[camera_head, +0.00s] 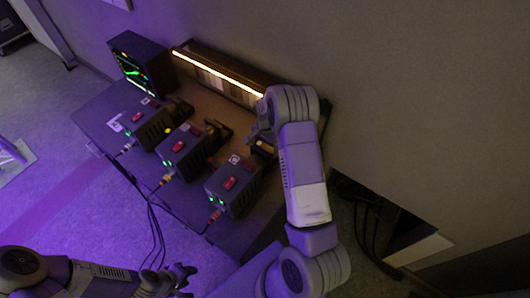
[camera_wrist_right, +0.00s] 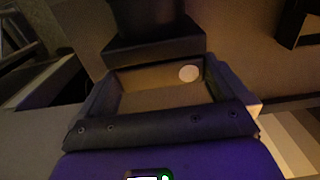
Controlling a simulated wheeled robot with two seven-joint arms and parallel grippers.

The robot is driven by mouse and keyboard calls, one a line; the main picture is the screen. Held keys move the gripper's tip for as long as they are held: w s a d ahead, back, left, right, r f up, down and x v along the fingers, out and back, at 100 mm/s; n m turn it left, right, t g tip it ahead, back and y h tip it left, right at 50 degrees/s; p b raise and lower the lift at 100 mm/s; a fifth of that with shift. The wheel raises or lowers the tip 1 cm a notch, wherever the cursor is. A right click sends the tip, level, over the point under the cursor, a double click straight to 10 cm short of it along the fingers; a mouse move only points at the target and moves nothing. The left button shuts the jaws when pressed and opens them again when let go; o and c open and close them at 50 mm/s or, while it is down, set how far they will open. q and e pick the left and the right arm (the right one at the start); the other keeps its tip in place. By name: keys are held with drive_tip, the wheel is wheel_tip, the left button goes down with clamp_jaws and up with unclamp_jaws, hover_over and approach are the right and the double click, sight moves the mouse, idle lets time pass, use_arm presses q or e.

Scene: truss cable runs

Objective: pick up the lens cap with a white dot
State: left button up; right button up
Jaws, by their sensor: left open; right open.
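My right gripper (camera_head: 263,138) is over the right back part of the dark table, beside the rightmost dark box. It also shows in the right wrist view (camera_wrist_right: 156,76), open and with nothing between its fingers that I can tell is held. In that view a round white dot (camera_wrist_right: 189,73) shows near the right finger, against a brown surface. The outline of a cap around it cannot be made out. In the head view the dot is not clear, as my right arm and gripper cover that spot. My left gripper (camera_head: 182,277) is open and empty at the bottom, in front of the table.
Three dark boxes with red switches (camera_head: 230,184) stand in a row on the table (camera_head: 95,108), with cables hanging off its front edge. A monitor (camera_head: 138,66) and a lit shelf strip (camera_head: 215,68) stand at the back, near the wall. A dark block (camera_wrist_right: 152,47) is ahead of my right gripper.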

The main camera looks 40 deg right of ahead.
drive_tip(key=shift+s, duration=0.1)
drive_tip(key=c, duration=0.8)
drive_tip(key=shift+o, duration=0.2)
